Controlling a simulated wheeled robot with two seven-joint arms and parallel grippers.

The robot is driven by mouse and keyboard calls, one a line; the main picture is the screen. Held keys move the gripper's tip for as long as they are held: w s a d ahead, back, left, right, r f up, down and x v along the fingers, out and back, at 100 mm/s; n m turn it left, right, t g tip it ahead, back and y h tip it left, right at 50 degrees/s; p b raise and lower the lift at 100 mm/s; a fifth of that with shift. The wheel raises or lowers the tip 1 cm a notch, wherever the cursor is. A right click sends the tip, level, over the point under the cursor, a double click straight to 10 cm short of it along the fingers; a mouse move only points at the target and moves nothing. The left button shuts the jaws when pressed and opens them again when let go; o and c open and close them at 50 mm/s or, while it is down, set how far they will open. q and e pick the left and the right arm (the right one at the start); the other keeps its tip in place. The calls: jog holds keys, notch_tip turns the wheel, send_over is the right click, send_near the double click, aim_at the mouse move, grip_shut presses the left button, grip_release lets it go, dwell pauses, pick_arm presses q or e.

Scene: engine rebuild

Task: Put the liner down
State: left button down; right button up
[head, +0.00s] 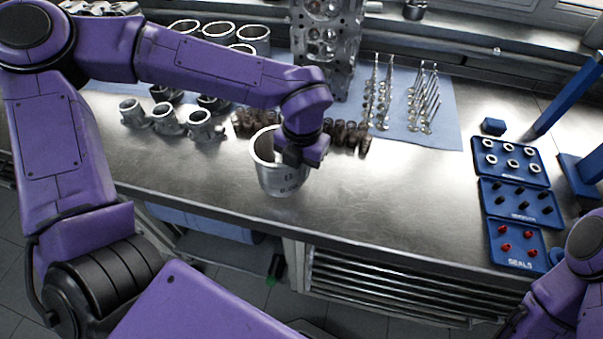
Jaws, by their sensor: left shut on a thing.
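The liner (280,178) is a silver metal cylinder with an open top, upright at the front middle of the steel bench. My left gripper (291,155) is shut on the right side of its rim. I cannot tell whether the liner's base touches the bench or hangs just above it. Several similar liners (254,37) stand at the back left on a blue cloth. My right arm shows at the lower right, but its gripper is out of view.
Pistons (167,118) stand left of the held liner, and dark springs (346,137) stand behind it. An engine block (326,45) and upright valves (422,100) are at the back. Blue trays (519,201) sit at the right. The steel bench (400,195) is bare right of the liner.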

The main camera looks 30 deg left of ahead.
pick_arm(q)
notch_tip(320, 180, down, 3)
jog(key=shift+w+d+r, duration=0.1)
jog(key=shift+w+f, duration=0.1)
jog(key=shift+f, duration=0.2)
jog(key=c, duration=1.2)
grip_release()
jog(key=shift+f, duration=0.15)
jog(key=shift+o, duration=0.2)
jog(key=shift+r, duration=0.35)
notch_tip(320, 180, up, 12)
jog(key=shift+d+f+b, duration=0.15)
jog(key=shift+b, duration=0.25)
